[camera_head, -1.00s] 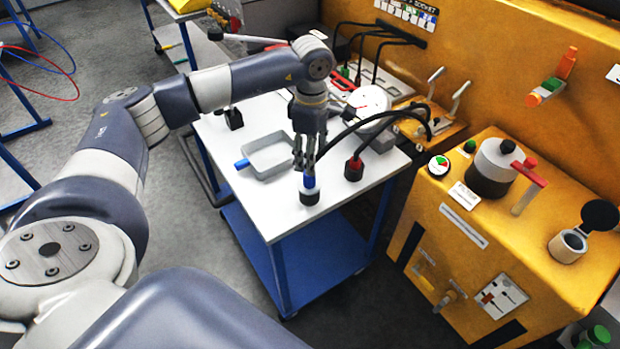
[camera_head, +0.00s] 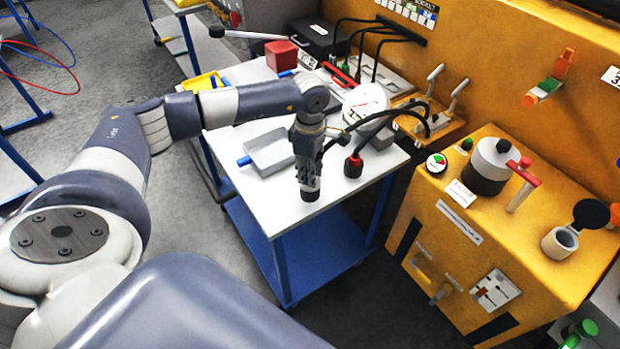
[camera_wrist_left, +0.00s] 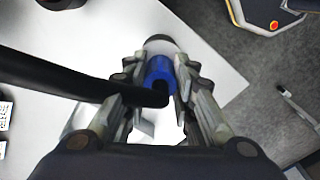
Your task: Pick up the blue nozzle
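The blue nozzle (camera_wrist_left: 158,72) stands upright at the near corner of the white table top. In the head view my left gripper (camera_head: 309,182) points down right over it and hides its blue part; only its dark base (camera_head: 310,195) shows below the fingers. In the left wrist view the nozzle is between the two fingers of my left gripper (camera_wrist_left: 158,85). The fingers look apart, with a narrow gap on the right side; contact on the left is unclear. A black hose (camera_wrist_left: 60,75) crosses in front of the left finger. My right gripper is not in view.
A grey tray (camera_head: 246,160) lies left of the gripper. A black connector with a red ring (camera_head: 353,166) and its cables stand close on the right. A white gauge (camera_head: 365,100) and a red block (camera_head: 282,55) are farther back. The yellow machine (camera_head: 450,215) borders the right.

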